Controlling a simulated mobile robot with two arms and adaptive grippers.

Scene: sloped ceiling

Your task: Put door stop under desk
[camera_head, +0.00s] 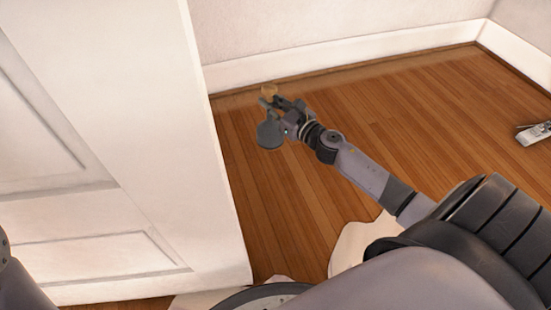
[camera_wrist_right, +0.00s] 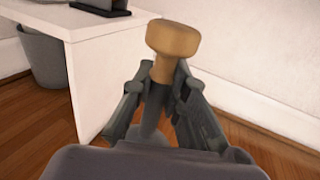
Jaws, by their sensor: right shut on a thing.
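The door stop (camera_wrist_right: 172,45) has a rounded tan head and shows large in the right wrist view. A narrower tan neck runs down between the fingers. My right gripper (camera_wrist_right: 168,85) is shut on it. In the head view the door stop (camera_head: 269,90) is a small tan shape at the tip of my right gripper (camera_head: 275,101), seen over the wooden floor. The desk (camera_wrist_right: 104,75) is white and stands behind and to the left in the right wrist view; only one end and part of its top show. My left gripper is out of view.
A grey bin (camera_wrist_right: 42,58) stands by the desk's left side, and a dark object (camera_wrist_right: 100,6) lies on its top. A white panelled door (camera_head: 110,150) fills the head view's left. A remote (camera_head: 535,133) lies at right. Wooden floor (camera_head: 400,120) between is clear.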

